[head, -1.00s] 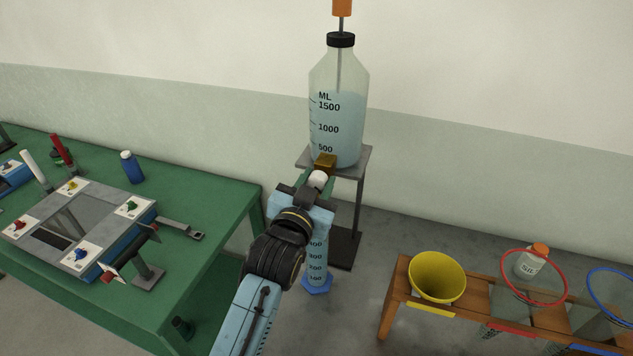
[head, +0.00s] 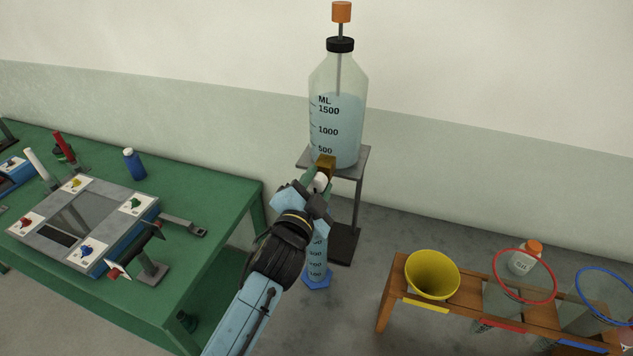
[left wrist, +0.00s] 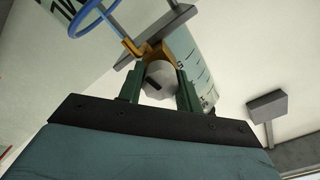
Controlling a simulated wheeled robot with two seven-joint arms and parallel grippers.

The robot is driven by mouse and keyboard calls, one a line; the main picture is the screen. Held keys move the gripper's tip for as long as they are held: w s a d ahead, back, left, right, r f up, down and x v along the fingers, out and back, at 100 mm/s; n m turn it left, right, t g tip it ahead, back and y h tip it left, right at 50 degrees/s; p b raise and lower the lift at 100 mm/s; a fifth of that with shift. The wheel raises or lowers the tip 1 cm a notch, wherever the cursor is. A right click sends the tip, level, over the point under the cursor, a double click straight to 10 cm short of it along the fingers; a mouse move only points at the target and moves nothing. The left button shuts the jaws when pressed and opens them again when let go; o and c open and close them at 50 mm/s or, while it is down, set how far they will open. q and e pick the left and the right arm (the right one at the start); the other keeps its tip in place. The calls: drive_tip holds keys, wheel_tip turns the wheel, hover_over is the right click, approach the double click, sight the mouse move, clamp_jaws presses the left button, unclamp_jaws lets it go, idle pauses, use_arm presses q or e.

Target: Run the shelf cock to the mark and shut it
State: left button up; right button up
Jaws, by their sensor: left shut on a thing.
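The big clear bottle (head: 337,112) stands on a small grey shelf stand (head: 362,165), with pale blue liquid to just above its 1500 mark. A brass cock (head: 326,163) sticks out low on its front, with a white knob (head: 320,183). My left gripper (head: 318,186) is shut on this knob. In the left wrist view the green fingers (left wrist: 160,92) flank the white knob (left wrist: 159,78), which has a dark slot-like mark. Below, a graduated cylinder (head: 317,258) on a blue foot stands on the floor, its upper part hidden by my gripper. My right gripper is out of view.
A green bench (head: 225,190) at left carries a grey panel box (head: 75,225) with coloured knobs and a blue bottle (head: 134,164). A wooden rack (head: 395,290) at right holds yellow (head: 432,275), red-rimmed and blue-rimmed vessels. Grey floor lies between.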

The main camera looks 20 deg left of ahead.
use_arm(q)
drive_tip(key=shift+m, duration=0.6)
drive_tip(key=o, duration=1)
drive_tip(key=shift+s+a+b, duration=0.2)
drive_tip(key=shift+s+b, duration=1.15)
drive_tip(key=shift+s, duration=5.35)
drive_tip(key=shift+a+f, duration=0.1)
